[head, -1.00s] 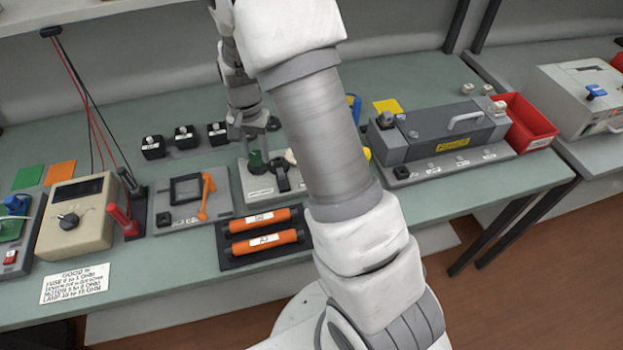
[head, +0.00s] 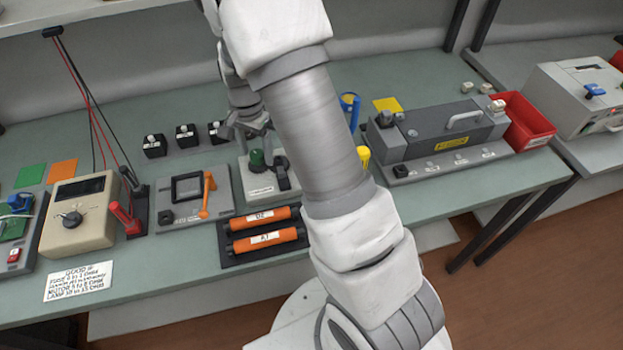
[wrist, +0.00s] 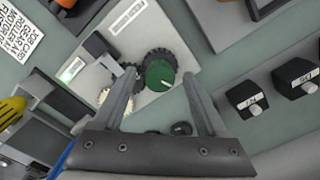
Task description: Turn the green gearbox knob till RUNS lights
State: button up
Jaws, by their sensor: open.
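The green knob (head: 257,158) stands on the light-grey gearbox plate (head: 258,192) in mid-bench. In the wrist view the knob (wrist: 160,75) is round, with a pale pointer line and a dark toothed ring behind it. My gripper (wrist: 159,82) is open and empty. Its fingers appear either side of the knob in the picture, with gaps; it seems to be above the knob. In the head view my gripper (head: 250,128) is just behind and above the knob. A small pale greenish window (wrist: 72,70) shows on the plate; its lettering is unreadable.
A black lever (head: 281,172) is close right of the knob. Black switch boxes (head: 186,138) stand behind left. Orange cartridges (head: 265,238) lie in a dark tray in front. A grey machine (head: 440,130) is at right. My arm covers part of the bench.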

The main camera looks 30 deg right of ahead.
jog(key=shift+r, duration=0.15)
jog(key=shift+r+p, duration=2.65)
jog(key=shift+r, duration=0.7)
jog(key=shift+r, duration=0.2)
jog(key=s+r+n+t, duration=0.1)
jog(key=s+r+n, duration=0.2)
jog(key=s+r, duration=0.35)
jog(key=s+r+n+t, duration=0.2)
jog(key=s+r, duration=0.1)
jog(key=r, duration=0.7)
jog(key=s+r+n+t, duration=0.1)
jog(key=s+r+n, duration=0.2)
jog(key=s, duration=0.4)
jog(key=s+r+n+t, duration=0.1)
jog(key=s+r+n, duration=0.1)
jog(key=s, duration=0.5)
jog(key=shift+r+n+t, duration=0.3)
jog(key=shift+r+n, duration=0.1)
jog(key=shift+r, duration=0.15)
